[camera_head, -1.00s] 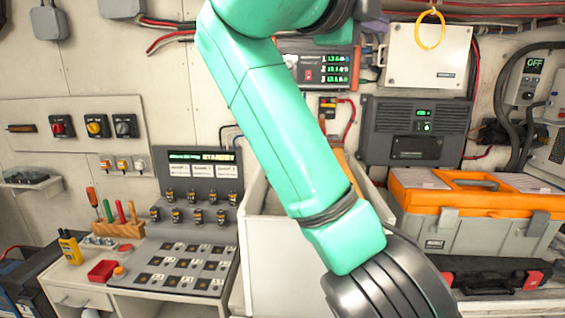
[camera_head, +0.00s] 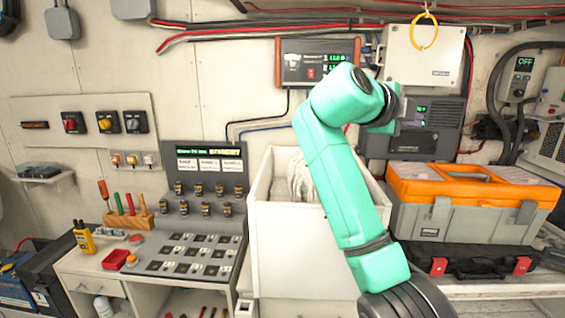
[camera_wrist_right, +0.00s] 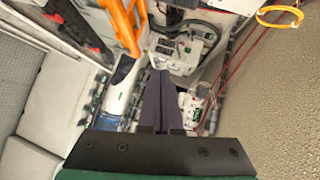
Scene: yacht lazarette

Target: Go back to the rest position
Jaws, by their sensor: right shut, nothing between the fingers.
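My right arm (camera_head: 345,185) is green with dark joint bands. In the head view it rises from the bottom right to a bent elbow in front of the back wall and the white open bin. Its far end turns right, in front of the dark grey wall unit, and its fingers are not clear there. In the right wrist view my right gripper (camera_wrist_right: 157,80) shows as two dark fingers lying together, with nothing between them. My left arm and gripper are not in view.
The white open bin (camera_head: 280,235) stands behind the arm. To its right is an orange-and-grey toolbox (camera_head: 435,222) on a shelf. To its left are a control console (camera_head: 185,255) and a wooden rack (camera_head: 130,221) of screwdrivers. A yellow ring (camera_head: 424,32) hangs at the upper right.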

